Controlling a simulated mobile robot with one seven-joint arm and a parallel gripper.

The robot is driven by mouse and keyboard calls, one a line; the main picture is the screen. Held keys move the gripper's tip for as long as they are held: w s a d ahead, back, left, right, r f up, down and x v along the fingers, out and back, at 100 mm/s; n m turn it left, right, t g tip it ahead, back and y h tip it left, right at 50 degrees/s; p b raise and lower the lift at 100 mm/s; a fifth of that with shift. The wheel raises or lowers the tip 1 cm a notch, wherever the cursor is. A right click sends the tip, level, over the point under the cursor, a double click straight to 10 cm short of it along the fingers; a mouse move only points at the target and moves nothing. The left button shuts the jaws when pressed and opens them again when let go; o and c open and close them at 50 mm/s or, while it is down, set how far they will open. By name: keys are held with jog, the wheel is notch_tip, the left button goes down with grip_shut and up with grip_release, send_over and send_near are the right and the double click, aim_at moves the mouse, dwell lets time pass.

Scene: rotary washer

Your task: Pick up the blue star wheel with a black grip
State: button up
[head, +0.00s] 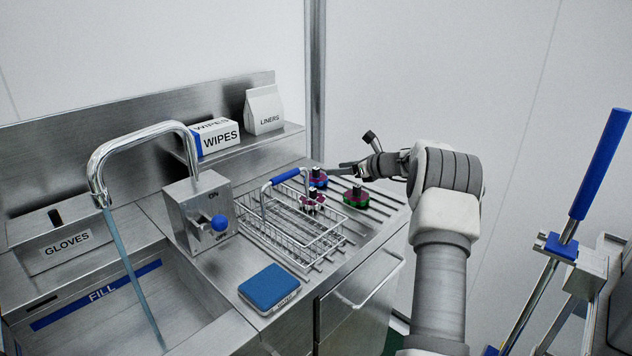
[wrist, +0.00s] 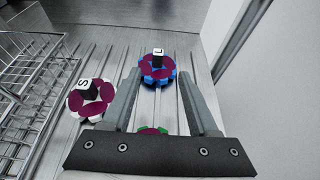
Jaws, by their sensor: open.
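The blue star wheel (wrist: 147,74) has a purple top face and an upright black grip with a white top marked L. It lies on the ribbed drainboard, and in the head view it (head: 318,182) shows behind the basket, close to my gripper. My gripper (wrist: 159,74) is open and empty. In the wrist view the blue wheel appears between and just beyond the two fingertips. In the head view my gripper (head: 343,168) is above the back of the drainboard. I cannot tell the height gap between fingertips and wheel.
A white wheel (wrist: 102,107) with a grip marked S lies left of the fingers. A green wheel (head: 356,202) is partly hidden beneath my gripper in the wrist view. A wire basket (head: 268,228) with a blue handle stands left. A wall and metal post are behind.

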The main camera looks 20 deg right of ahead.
aim_at(318, 171)
jog(key=x, duration=0.2)
jog(key=shift+w+a+f, duration=0.15)
jog(key=shift+w+f, duration=0.05)
jog(key=shift+w, duration=0.1)
jog(key=x, duration=0.2)
jog(key=b+x, duration=0.1)
jog(key=x, duration=0.1)
jog(key=shift+s+a+f, duration=0.1)
jog(key=shift+s+f, duration=0.05)
jog(key=shift+f, duration=0.1)
jog(key=shift+w+a+f, duration=0.15)
jog(key=shift+w+a, duration=0.05)
jog(key=shift+w, duration=0.35)
grip_shut()
